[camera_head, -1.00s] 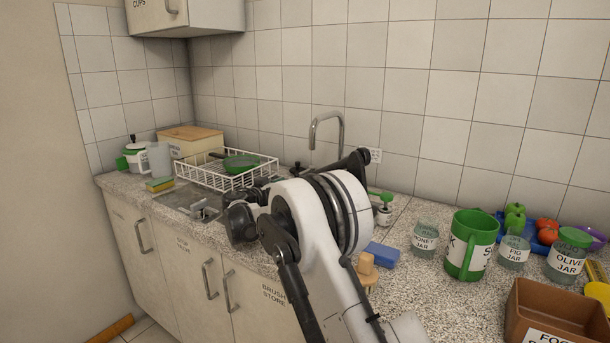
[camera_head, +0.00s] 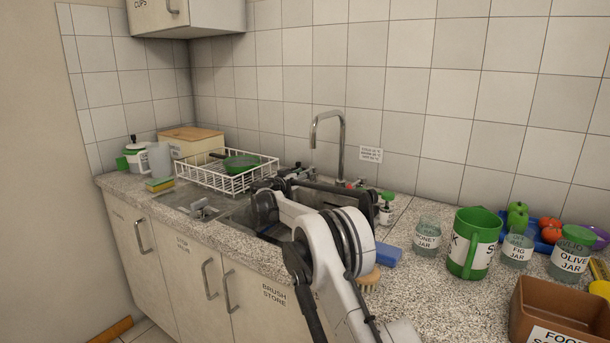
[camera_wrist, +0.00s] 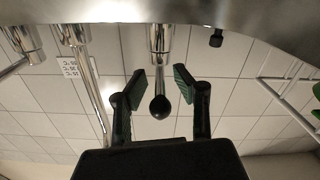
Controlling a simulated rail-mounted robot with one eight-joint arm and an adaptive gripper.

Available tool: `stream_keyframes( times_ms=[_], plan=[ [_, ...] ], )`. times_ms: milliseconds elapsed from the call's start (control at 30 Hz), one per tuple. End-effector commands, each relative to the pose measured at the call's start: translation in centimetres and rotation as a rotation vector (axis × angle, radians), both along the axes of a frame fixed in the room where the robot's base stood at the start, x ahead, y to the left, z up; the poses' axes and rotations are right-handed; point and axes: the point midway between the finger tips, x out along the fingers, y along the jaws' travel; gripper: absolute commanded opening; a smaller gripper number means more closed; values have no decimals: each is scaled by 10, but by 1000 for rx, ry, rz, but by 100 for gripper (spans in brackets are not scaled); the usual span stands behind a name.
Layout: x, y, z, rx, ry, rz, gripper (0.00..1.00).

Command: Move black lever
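The black lever (camera_wrist: 160,106) shows in the wrist view as a thin dark rod with a round black knob, attached to a chrome fitting (camera_wrist: 160,38). My gripper (camera_wrist: 160,74) is open, with one finger on each side of the lever. Gaps show between the lever and both fingers, and I see no contact. In the head view my arm's dark end is low by the sink, below the chrome tap (camera_head: 342,135). The lever and fingertips cannot be made out clearly there.
A white dish rack (camera_head: 215,180) with a green pan stands left of the sink (camera_head: 240,212). A green-topped bottle (camera_head: 386,212), a blue sponge (camera_head: 385,256), a brush (camera_head: 368,280), jars and a green mug (camera_head: 470,245) stand to the right. Chrome pipes (camera_wrist: 85,75) run beside my gripper.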

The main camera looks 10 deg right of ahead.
Motion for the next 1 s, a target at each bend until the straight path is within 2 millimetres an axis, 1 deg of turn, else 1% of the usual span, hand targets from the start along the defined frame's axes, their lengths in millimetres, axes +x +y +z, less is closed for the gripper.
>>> stream_keyframes(
  times_ms=[100, 200, 467, 567, 700, 1000],
  plan=[
    [7, -7, 0, 0, 0, 1, 28],
    [10, -9, 0, 0, 0, 0, 28],
    [10, -10, 0, 0, 0, 0, 28],
    [10, -10, 0, 0, 0, 0, 18],
    [10, -10, 0, 0, 0, 0, 0],
    [10, -10, 0, 0, 0, 0, 0]
  ],
)
